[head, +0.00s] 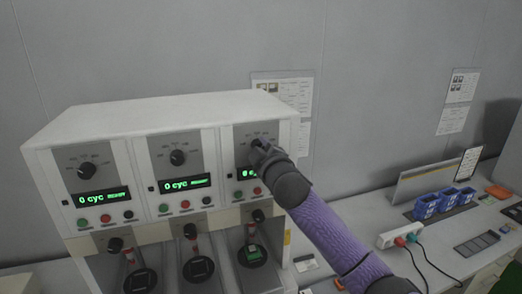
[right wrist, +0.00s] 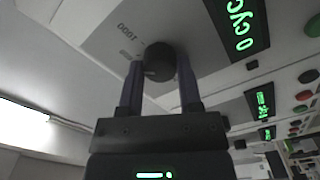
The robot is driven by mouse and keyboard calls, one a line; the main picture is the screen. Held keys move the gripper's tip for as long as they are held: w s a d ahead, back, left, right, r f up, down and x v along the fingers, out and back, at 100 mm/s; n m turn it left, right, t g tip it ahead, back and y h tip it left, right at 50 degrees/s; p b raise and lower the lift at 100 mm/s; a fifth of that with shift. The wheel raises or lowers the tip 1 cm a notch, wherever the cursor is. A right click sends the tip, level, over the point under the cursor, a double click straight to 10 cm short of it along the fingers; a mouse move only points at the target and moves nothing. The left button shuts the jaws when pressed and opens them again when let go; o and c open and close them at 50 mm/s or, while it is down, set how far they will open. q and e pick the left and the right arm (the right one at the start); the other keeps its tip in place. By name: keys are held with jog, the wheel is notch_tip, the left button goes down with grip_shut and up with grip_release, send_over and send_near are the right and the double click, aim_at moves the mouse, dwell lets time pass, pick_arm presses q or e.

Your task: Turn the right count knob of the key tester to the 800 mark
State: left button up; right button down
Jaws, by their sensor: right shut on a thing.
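The key tester (head: 150,112) is a white cabinet with three panels, each with a dark count knob, a green display and coloured buttons. The left knob (head: 86,171) and middle knob (head: 178,157) are free. My right gripper (head: 261,147) is at the right panel, its fingers on either side of the right knob. In the right wrist view the black round knob (right wrist: 158,62) sits between the two fingers of my gripper (right wrist: 160,78), shut on it. A "1000" mark shows beside it; the pointer and the 800 mark cannot be made out. My left gripper is out of view.
Below the panels are lever stations with round dark bases (head: 198,268). My right forearm covers part of the right panel. On the bench at right are blue bins (head: 427,206), a white power strip (head: 400,236) with plugs, and an orange box (head: 497,191).

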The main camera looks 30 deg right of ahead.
jog(key=shift+c, duration=1.4)
grip_release()
jog(key=b+v, duration=0.2)
jog(key=v, duration=0.8)
jog(key=shift+w+f, duration=0.1)
jog(key=shift+f, duration=0.05)
